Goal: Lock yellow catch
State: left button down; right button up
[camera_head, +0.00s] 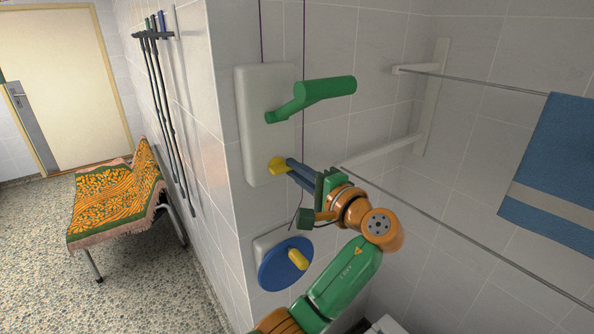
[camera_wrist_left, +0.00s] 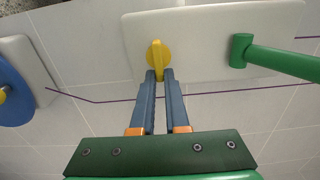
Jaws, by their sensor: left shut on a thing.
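The yellow catch (camera_head: 277,165) sits low on a pale wall plate (camera_head: 259,95), below a green lever handle (camera_head: 318,92). My left gripper (camera_head: 289,165) reaches it from the right, with its blue fingers at the catch. In the left wrist view the yellow catch (camera_wrist_left: 158,58) shows a round base and a raised tab. The fingertips (camera_wrist_left: 159,76) of my left gripper are shut on the lower end of that tab. The green handle (camera_wrist_left: 270,57) stands to the right on the plate there. My right gripper is not in view.
A blue disc (camera_head: 285,264) with a yellow knob is mounted below the plate. A thin purple cord runs along the wall. At right, a rail holds a blue towel (camera_head: 556,155). A bench with a patterned cover (camera_head: 115,200) stands at left.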

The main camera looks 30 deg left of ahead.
pick_arm(q)
jog(key=shift+r, duration=0.1)
jog(key=c, duration=0.9)
grip_release()
jog(key=shift+a, duration=0.15)
jog(key=b+v, duration=0.4)
jog(key=v, duration=0.3)
